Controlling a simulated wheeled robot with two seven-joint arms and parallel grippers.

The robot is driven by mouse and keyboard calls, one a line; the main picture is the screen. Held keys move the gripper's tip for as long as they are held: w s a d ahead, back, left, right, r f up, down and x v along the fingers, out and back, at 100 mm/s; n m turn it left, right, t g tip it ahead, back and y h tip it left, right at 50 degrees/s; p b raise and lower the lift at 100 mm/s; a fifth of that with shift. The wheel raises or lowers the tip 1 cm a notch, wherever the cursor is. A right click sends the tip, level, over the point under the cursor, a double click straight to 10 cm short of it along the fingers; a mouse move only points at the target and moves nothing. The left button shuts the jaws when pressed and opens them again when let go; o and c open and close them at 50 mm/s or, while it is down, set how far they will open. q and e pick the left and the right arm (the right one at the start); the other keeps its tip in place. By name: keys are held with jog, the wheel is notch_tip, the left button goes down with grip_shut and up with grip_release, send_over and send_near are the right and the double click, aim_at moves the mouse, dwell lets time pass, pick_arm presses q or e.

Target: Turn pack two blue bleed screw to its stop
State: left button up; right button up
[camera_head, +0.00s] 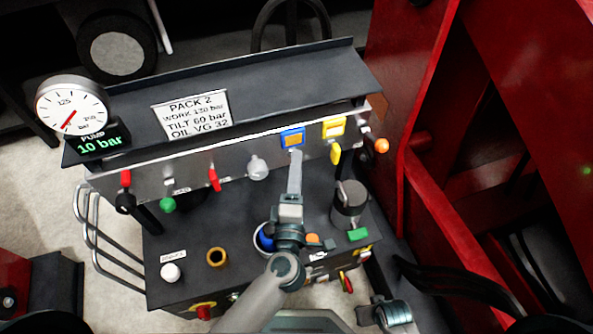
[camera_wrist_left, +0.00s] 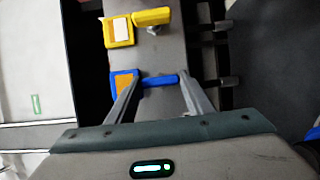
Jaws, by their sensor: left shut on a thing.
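The blue bleed screw (camera_wrist_left: 158,80) shows in the left wrist view as a short blue bar at the panel. A blue tag with an orange face (camera_wrist_left: 124,83) is beside it; this tag also shows in the head view (camera_head: 292,138). My left gripper (camera_wrist_left: 160,82) has one finger at each end of the blue bar and is shut on it. In the head view, my left gripper (camera_head: 296,155) reaches up to the panel just below the blue tag and hides the screw. Part of my right arm shows at the bottom; I cannot make out its gripper.
A yellow tag (camera_head: 333,127) and yellow handle (camera_head: 336,153) are just right of the blue tag. A grey knob (camera_head: 258,168) and red lever (camera_head: 214,180) are to the left. A gauge (camera_head: 71,106) stands above a "10 bar" display. Red frames stand at the right.

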pick_arm(q)
jog(key=shift+f, duration=0.15)
jog(key=o, duration=1.1)
jog(key=shift+c, duration=0.2)
jog(key=shift+s, duration=0.1)
jog(key=s+a+b, duration=0.1)
jog(key=s+b, duration=0.1)
jog(key=s, duration=1.5)
jog(key=shift+s+a, duration=0.15)
jog(key=shift+a, duration=0.05)
pick_arm(e)
jog(key=shift+w+a+r, duration=0.1)
jog(key=shift+w+r, duration=0.05)
jog(key=shift+r, duration=0.75)
jog(key=shift+w+a+r, duration=0.1)
jog(key=shift+w+r, duration=0.1)
jog(key=shift+r, duration=0.65)
jog(key=shift+w+r, duration=0.15)
jog(key=shift+r, duration=0.75)
jog(key=shift+s+d, duration=0.1)
